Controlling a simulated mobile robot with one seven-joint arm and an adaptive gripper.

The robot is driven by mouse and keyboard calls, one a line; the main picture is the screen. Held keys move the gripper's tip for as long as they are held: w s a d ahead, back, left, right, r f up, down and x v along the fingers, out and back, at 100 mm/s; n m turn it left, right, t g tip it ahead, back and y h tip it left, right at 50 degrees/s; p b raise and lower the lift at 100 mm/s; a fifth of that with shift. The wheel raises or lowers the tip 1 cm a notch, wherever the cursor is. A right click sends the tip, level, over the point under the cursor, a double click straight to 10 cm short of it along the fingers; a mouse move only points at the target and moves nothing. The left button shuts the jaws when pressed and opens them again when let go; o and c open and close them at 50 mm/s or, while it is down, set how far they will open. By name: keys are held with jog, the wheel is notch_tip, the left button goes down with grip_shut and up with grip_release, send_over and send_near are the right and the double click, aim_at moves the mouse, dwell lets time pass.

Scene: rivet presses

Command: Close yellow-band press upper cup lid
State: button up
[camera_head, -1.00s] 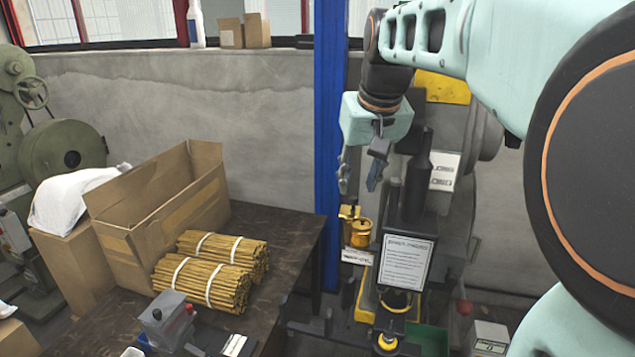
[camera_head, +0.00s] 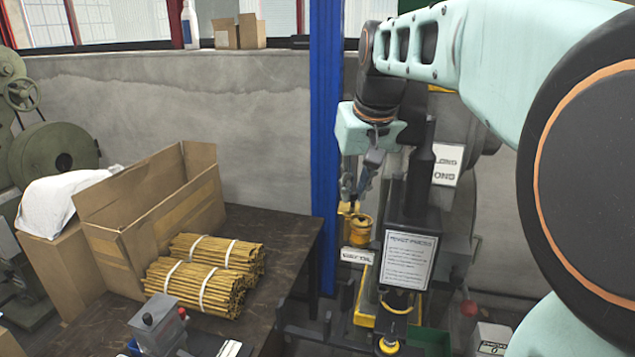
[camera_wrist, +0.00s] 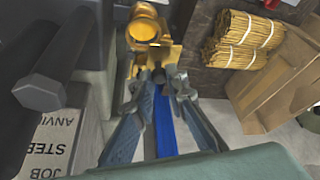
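The press (camera_head: 408,215) stands right of the blue post, with a yellow band (camera_head: 397,303) low on it. A brass-yellow upper cup (camera_head: 360,231) is on its left side, with a brass upright piece beside it. In the wrist view the cup (camera_wrist: 146,30) shows as a round yellow rim on a brass bracket, near the top. I cannot clearly tell the lid from the bracket. My gripper (camera_head: 357,194) hangs just above the cup, pointing down.
A blue post (camera_head: 325,150) stands close left of my gripper. The dark table (camera_head: 290,235) holds an open cardboard box (camera_head: 165,215) and bundles of yellow sticks (camera_head: 200,285). A printed notice (camera_head: 408,262) is on the press front. A dark cylinder (camera_wrist: 45,85) is close in the wrist view.

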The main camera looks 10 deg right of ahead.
jog(key=shift+m, duration=0.3)
grip_shut()
jog(key=m, duration=0.1)
jog(key=m+h, duration=0.1)
jog(key=m, duration=0.1)
jog(key=shift+s+d+m+h, duration=0.3)
jog(key=shift+s+d, duration=0.05)
jog(key=m+h, duration=0.1)
jog(key=m, duration=0.1)
jog(key=s+m+g+h, duration=0.1)
jog(key=m, duration=0.2)
jog(key=shift+s+d+m, duration=0.1)
jog(key=shift+d+m, duration=0.1)
jog(key=shift+m, duration=0.1)
jog(key=m+g, duration=0.1)
jog(key=m, duration=0.1)
jog(key=s+m+h, duration=0.1)
jog(key=m, duration=0.1)
jog(key=shift+g+p, duration=0.3)
jog(key=shift+g, duration=0.1)
jog(key=shift+s+a+m+g+p, duration=0.1)
jog(key=shift+s+m+g+p, duration=0.15)
jog(key=shift+m, duration=0.6)
jog(key=shift+s+a+m+g+p, duration=0.15)
jog(key=shift+m+g, duration=0.2)
jog(key=shift+m, duration=0.45)
jog(key=shift+s+m+g+p, duration=0.2)
jog(key=shift+m+g, duration=0.1)
jog(key=shift+m, duration=0.55)
